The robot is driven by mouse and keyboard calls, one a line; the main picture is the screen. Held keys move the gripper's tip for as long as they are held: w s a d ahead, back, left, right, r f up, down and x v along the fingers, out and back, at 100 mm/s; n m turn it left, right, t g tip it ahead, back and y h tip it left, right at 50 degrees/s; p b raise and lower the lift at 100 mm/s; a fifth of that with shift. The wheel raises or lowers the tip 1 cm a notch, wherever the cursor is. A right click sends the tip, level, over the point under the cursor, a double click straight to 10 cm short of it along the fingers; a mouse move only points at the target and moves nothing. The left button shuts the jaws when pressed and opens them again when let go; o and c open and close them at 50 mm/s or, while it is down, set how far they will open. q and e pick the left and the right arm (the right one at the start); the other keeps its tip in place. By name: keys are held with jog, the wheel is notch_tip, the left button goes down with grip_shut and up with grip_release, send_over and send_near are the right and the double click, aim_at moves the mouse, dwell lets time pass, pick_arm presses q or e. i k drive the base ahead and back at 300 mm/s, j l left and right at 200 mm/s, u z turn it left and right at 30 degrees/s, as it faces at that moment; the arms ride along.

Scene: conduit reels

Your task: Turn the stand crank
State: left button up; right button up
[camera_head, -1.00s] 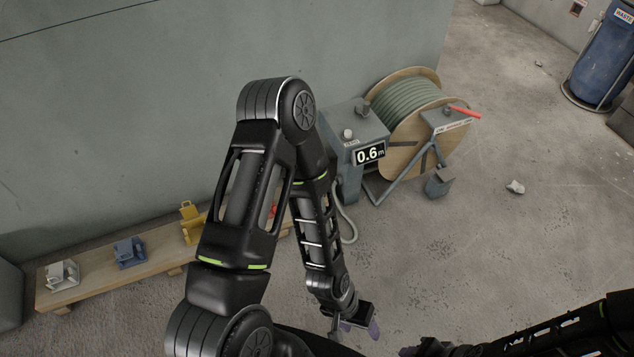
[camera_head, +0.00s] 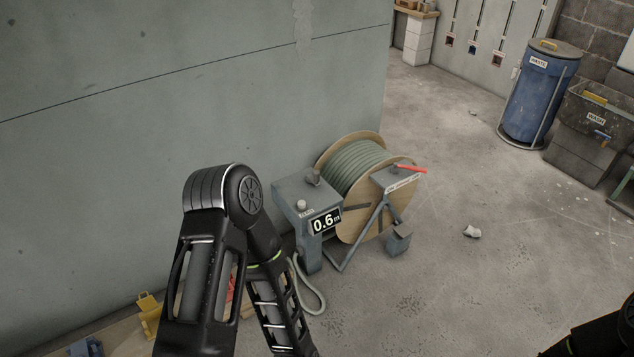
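The reel stand (camera_head: 371,222) holds a wooden reel (camera_head: 362,228) wound with green-grey conduit (camera_head: 358,161), close to the wall. A red bar (camera_head: 411,169) sticks out to the right at the top of the stand; it may be the crank or a lever, I cannot tell. A grey box (camera_head: 302,204) beside the reel has a knob on top and a display (camera_head: 325,221) reading 0.6 m. My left arm comes down in front of the wall, left of the stand, but its gripper is below the picture. My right arm shows only at the lower right corner, its gripper out of view.
A pale hose (camera_head: 312,297) loops on the floor beside the box. A yellow bracket (camera_head: 149,312) and a blue one (camera_head: 86,347) sit at the lower left. A white lump (camera_head: 472,231) lies on open floor. A blue waste barrel (camera_head: 537,98) and a grey bin (camera_head: 590,130) stand far right.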

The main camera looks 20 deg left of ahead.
aim_at(315, 178)
jog(key=i+j, duration=0.15)
jog(key=i, duration=0.35)
jog(key=i+j, duration=0.15)
jog(key=i, duration=0.35)
jog(key=i+j, duration=0.1)
jog(key=i, duration=0.4)
jog(key=i+j, duration=0.15)
jog(key=i, duration=0.35)
